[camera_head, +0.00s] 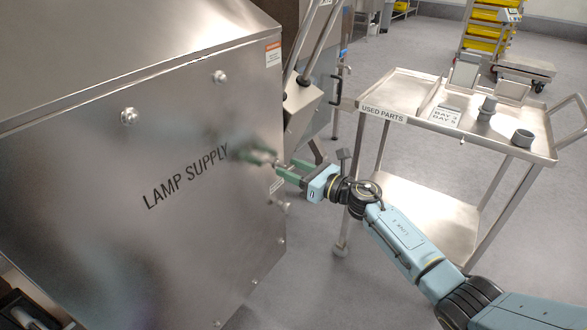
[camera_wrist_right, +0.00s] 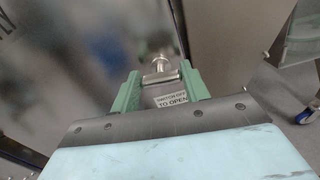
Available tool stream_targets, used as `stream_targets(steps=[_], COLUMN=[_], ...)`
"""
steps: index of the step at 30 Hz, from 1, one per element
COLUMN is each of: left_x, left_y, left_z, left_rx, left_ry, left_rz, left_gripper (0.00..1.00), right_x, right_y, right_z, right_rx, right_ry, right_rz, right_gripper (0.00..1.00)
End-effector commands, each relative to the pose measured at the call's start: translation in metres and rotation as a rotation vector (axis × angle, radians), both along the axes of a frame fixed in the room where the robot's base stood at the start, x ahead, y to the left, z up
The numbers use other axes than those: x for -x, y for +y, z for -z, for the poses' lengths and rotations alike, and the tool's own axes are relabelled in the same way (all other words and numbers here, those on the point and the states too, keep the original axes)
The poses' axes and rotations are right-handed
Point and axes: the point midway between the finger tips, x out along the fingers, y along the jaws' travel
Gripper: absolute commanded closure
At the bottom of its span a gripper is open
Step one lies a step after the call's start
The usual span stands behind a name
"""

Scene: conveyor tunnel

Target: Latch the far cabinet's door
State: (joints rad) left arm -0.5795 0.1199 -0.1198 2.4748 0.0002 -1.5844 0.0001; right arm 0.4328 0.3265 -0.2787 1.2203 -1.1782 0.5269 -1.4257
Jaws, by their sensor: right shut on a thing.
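A large steel cabinet front marked LAMP SUPPLY (camera_head: 180,185) fills the left of the head view. My right gripper (camera_head: 281,170) is at its right edge, its green fingers pointing left toward the steel. In the right wrist view, the gripper (camera_wrist_right: 158,84) is shut on a small metal latch handle (camera_wrist_right: 160,77), a short bar between the fingers with a round knob beyond it. A label ending in TO OPEN (camera_wrist_right: 171,99) shows just below the bar. I cannot tell whether the door is flush with its frame. My left gripper is not in view.
Other steel equipment (camera_head: 301,108) stands close behind the cabinet's right edge. A rack of yellow bins (camera_head: 484,30) is far back. Grey floor is open between.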

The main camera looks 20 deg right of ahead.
Motion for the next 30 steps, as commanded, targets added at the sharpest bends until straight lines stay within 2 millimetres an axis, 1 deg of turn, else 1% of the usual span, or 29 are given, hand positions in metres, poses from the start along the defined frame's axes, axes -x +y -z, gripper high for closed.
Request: stream_targets(steps=[13, 30], left_x=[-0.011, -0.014], left_y=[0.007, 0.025], left_z=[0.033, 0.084], left_rx=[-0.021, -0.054], left_ry=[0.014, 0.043], left_rz=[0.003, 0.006], left_gripper=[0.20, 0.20], right_x=[-0.001, -0.003], right_y=[-0.002, -0.003], right_z=[-0.001, 0.001], right_rx=[-0.314, -0.742], right_ry=[0.247, 0.579], right_rz=[-0.001, 0.000], right_gripper=[0.77, 0.77])
